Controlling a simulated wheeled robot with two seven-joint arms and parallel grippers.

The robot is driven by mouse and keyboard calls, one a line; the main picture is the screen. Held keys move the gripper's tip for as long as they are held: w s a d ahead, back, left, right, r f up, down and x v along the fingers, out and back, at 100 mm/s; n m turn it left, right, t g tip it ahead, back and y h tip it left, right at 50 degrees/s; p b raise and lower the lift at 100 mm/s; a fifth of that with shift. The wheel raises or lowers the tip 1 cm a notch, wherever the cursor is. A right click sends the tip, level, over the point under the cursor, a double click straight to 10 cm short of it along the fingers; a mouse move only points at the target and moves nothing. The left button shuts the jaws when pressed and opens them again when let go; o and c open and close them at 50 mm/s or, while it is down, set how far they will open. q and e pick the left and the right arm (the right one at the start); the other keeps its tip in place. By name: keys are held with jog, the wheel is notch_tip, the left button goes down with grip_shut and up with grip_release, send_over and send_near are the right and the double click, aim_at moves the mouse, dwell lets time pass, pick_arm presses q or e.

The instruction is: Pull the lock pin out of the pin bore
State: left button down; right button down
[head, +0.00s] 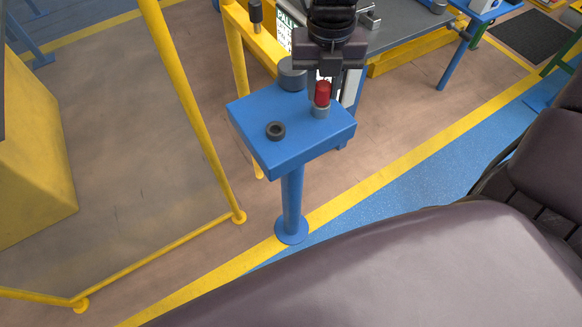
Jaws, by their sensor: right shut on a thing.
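A blue pedestal stand (255,112) is in the middle of the head view. The red lock pin (322,92) stands upright at the right part of its top. Its lower end meets a short grey collar (321,112), which looks like the pin bore; how deep it sits inside is hidden. My right gripper (323,86) reaches down from the top of the view and is shut on the red pin. Its fingers are partly hidden. My left gripper is not in view.
A yellow guard frame (188,95) stands to the left. A grey worktable (408,42) is behind. Floor right of the stand is clear.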

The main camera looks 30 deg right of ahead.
aim_at(324, 84)
jog(key=shift+r+p, duration=0.5)
jog(key=shift+r, duration=0.4)
jog(key=shift+r+p, duration=2.35)
jog(key=shift+r, duration=1.05)
